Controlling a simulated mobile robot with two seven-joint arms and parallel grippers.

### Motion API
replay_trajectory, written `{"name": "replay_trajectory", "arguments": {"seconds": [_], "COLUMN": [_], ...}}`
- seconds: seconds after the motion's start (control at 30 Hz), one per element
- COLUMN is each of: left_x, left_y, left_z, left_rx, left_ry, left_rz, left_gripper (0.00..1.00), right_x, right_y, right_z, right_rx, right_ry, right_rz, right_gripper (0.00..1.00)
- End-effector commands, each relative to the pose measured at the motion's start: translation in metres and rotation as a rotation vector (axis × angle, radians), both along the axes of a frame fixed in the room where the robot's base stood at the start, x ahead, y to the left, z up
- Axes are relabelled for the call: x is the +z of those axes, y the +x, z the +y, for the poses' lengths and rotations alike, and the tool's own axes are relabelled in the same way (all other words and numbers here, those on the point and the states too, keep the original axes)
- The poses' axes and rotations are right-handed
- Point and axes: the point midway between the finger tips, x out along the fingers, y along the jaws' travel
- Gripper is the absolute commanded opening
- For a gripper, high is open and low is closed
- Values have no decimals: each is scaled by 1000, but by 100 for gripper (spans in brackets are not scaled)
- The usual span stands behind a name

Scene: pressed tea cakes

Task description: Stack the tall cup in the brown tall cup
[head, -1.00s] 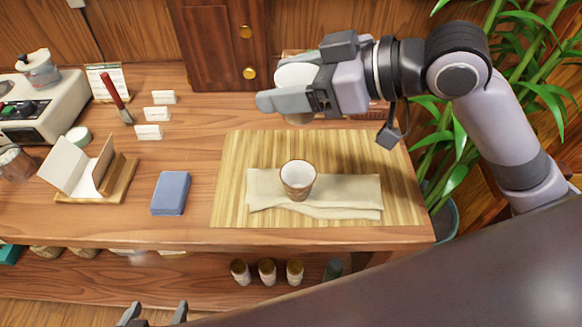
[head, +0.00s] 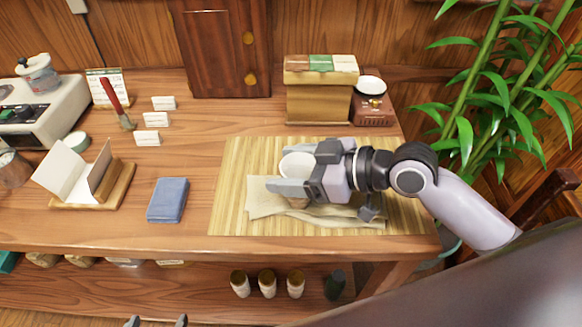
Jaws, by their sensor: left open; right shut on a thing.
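The white tall cup (head: 297,164) is upright between the fingers of my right gripper (head: 290,174), which is shut on it. They are over the cream cloth (head: 262,203) on the bamboo mat (head: 232,180). The brown tall cup (head: 298,203) is mostly hidden below the gripper; only a small brownish part shows under the fingers. The white cup is directly above or inside it; I cannot tell how deep. My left gripper (head: 157,321) shows only its two spread fingertips at the bottom edge, open and empty.
A blue folded cloth (head: 168,200) lies left of the mat. A wooden box (head: 318,103) and a small device with a white dish (head: 371,105) stand behind it. An open booklet (head: 75,172) and a brush (head: 117,105) are further left. A plant stands at right.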

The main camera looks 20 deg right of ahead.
Motion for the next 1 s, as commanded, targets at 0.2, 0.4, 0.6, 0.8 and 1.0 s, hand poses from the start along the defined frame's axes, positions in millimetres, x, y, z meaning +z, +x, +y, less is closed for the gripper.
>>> {"name": "replay_trajectory", "arguments": {"seconds": [0.2,0.4,0.6,0.8,1.0], "left_x": [0,-3,-3,-3,0], "left_y": [0,0,0,0,1], "left_z": [0,0,0,0,0], "left_rx": [0,0,0,0,0], "left_ry": [0,0,0,0,0], "left_rz": [0,-1,-1,-1,-2], "left_gripper": [93,93,93,93,93], "right_x": [0,-6,-6,-6,1], "right_y": [0,0,0,0,-2], "right_z": [0,0,0,0,-4], "right_rx": [0,0,0,0,-1], "right_ry": [0,-1,-1,0,-2], "right_rz": [-1,-1,-1,0,-1], "right_gripper": [36,36,93,93,93]}}
